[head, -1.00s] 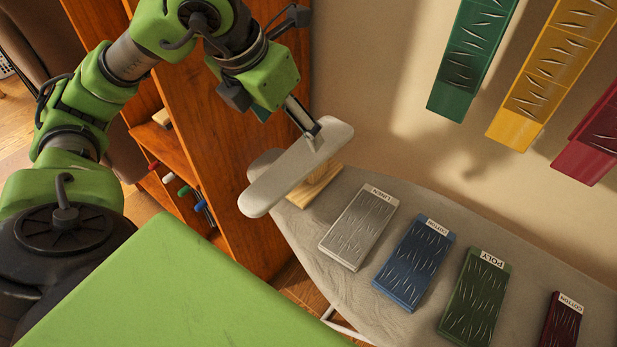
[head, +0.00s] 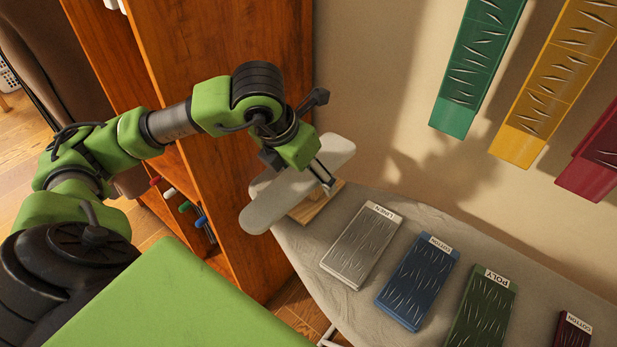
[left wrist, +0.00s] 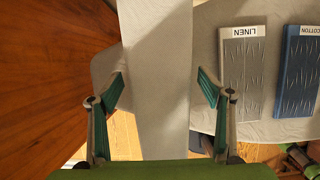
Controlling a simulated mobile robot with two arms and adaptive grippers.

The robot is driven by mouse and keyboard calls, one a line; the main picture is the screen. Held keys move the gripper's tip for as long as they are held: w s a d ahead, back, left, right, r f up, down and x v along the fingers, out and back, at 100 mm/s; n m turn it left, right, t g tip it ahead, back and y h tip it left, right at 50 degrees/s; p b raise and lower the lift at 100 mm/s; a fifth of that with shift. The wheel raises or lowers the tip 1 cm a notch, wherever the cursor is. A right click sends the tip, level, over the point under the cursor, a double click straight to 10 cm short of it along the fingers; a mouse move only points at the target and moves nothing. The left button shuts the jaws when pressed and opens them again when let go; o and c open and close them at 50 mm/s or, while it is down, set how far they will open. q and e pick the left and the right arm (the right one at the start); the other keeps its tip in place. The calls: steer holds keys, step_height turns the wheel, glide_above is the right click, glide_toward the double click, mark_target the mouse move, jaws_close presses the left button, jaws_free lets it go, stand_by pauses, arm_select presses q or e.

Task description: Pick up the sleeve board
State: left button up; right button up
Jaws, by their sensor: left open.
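The sleeve board is a pale grey padded board (head: 275,203) on a wooden base (head: 318,203), standing at the left end of the ironing board. My left gripper (head: 325,180) is at the board's right long side in the head view, and its jaws are open. In the left wrist view the sleeve board (left wrist: 157,40) runs lengthwise between the two spread fingers (left wrist: 160,85), with a gap on each side. It is not held. Part of the board is hidden behind the gripper in the head view. My right gripper does not show.
A wooden shelf unit (head: 225,150) stands close on the left. Coloured panels (head: 480,65) hang on the wall.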

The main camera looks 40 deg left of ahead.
arm_select(q)
steer(key=shift+x, duration=0.85)
steer(key=shift+w+r, duration=0.1)
steer(key=c, duration=1.7)
